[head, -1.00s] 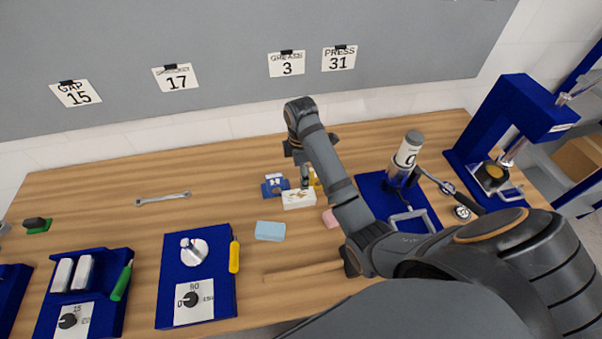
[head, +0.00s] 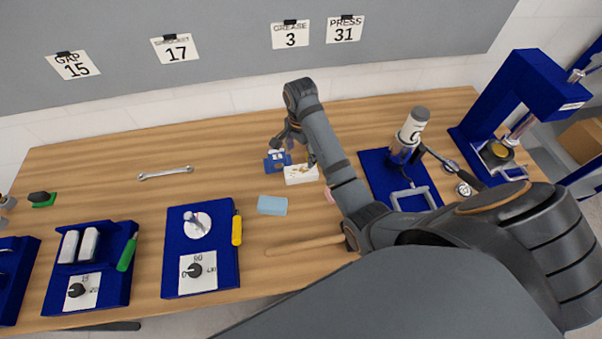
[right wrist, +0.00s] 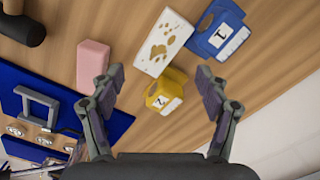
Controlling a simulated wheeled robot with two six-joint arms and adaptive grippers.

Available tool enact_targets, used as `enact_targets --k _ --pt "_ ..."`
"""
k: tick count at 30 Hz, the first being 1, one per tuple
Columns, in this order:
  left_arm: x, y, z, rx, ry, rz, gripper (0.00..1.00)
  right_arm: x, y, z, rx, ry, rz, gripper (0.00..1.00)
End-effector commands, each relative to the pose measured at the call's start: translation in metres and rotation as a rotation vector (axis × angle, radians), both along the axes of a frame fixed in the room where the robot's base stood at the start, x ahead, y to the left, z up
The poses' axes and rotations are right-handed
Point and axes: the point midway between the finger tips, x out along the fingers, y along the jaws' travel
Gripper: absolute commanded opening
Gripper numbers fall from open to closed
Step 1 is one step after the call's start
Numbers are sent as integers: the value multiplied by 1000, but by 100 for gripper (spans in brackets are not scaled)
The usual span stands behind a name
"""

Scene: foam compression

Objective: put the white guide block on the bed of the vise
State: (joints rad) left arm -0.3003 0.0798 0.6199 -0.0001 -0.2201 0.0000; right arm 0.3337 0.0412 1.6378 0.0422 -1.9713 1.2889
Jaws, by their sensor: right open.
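A white block with brown blotches (head: 301,174) lies mid-table in the head view; it also shows in the right wrist view (right wrist: 160,42). It is the only loose white block I see there. My right gripper (head: 294,150) is open and empty above this group. In the right wrist view its fingertips (right wrist: 160,78) are spread wide, with a yellow numbered block (right wrist: 165,91) between and beyond them. The white block lies farther out. A blue fixture with two white bars and a green handle (head: 102,293), at the left, looks like the vise. My left gripper is out of view.
A blue numbered block (head: 276,164) lies beside the white block. A pink block (right wrist: 93,66), a light blue block (head: 272,205) and a wooden rod (head: 302,246) are nearby. A blue dial plate (head: 218,277) stands mid-left. A blue press (head: 528,92) stands right.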

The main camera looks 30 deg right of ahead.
Motion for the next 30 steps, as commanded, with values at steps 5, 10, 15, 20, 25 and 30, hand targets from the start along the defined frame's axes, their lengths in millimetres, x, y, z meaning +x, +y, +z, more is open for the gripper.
enact_targets --k 5,10,15,20,25,30 --pt "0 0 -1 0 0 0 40 0 2 -3 0 0 -382 75" --pt "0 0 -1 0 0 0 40 -1 2 -4 0 0 -549 75" --pt "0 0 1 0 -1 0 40 -1 2 -7 -1 3 -568 75" --pt "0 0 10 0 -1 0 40 -2 2 -33 -2 6 -566 75" --pt "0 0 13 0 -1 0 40 0 2 -54 0 1 -564 75" --pt "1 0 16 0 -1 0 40 0 1 -59 -1 3 -564 75"
